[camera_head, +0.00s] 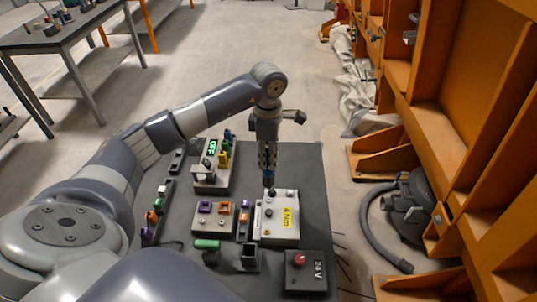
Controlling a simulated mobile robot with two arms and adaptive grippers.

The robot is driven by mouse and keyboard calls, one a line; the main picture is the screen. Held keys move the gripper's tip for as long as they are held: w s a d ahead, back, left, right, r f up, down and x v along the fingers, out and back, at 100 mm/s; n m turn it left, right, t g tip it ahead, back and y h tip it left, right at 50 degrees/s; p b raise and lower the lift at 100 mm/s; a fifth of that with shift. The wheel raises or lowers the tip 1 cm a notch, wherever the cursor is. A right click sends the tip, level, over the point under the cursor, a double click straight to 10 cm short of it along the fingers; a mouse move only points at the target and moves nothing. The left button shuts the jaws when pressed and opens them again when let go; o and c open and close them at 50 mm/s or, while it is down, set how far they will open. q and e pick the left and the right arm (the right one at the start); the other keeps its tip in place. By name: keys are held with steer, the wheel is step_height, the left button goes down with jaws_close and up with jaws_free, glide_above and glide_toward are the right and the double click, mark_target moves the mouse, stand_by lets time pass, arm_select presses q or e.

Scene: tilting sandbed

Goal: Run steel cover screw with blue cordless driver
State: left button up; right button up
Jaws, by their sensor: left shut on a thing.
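My left gripper (267,160) points down over the table, shut on the blue cordless driver (268,181). Only a short dark blue part of the driver shows below the fingers; the rest is hidden by the gripper. The driver's lower end is over the back left part of a light grey box with a steel-coloured cover (286,212), which bears a yellow "4 Nm" label. Small knobs or screw heads show on the cover. I cannot tell whether the driver's tip touches a screw. My right gripper is not in view.
The dark table (302,164) also holds a box with a green "OFF" display (212,147), a box with purple and orange parts (213,218), and a dark "24V" box with a red button (299,259). Orange steel framing (436,120) stands at right. Table space behind the cover is clear.

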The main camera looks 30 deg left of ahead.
arm_select(q)
steer(key=shift+f, duration=0.1)
steer(key=shift+f+b, duration=0.6)
steer(key=shift+b, duration=0.2)
step_height(320, 180, down, 3)
steer(key=b, duration=0.2)
steer(key=shift+b, duration=0.3)
steer(key=shift+f+b, duration=0.35)
steer(key=shift+f, duration=0.2)
steer(key=shift+f+b, duration=0.2)
steer(key=shift+b, duration=0.2)
